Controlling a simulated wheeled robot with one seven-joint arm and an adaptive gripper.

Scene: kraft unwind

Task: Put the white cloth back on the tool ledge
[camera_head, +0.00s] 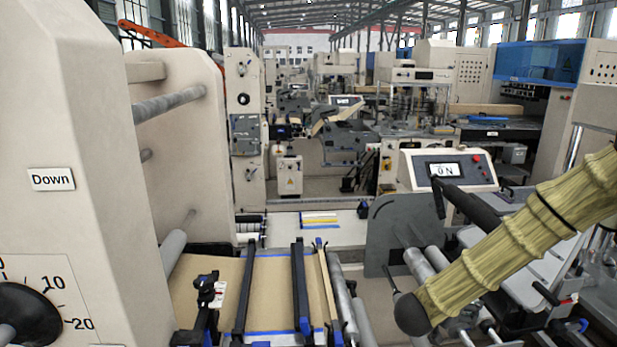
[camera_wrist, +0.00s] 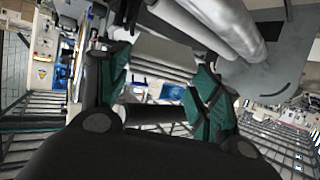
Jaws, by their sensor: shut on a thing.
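My gripper (camera_wrist: 165,88) shows in the wrist view as dark fingers with green pads, standing apart on either side of a pale grey-white piece (camera_wrist: 165,52). This piece appears to be the white cloth held between the fingers, but its edges are hard to make out. In the head view my arm in its yellowish ribbed sleeve comes in from the right, and the gripper itself does not show. I cannot tell for certain which surface is the tool ledge.
Brown kraft web (camera_head: 270,290) runs under dark bars at the front centre. A cream machine frame (camera_head: 85,130) labelled "Down" stands left. A grey side plate (camera_head: 398,222) and a control panel (camera_head: 447,170) stand right of centre. Pale rollers (camera_wrist: 215,25) lie close to the gripper.

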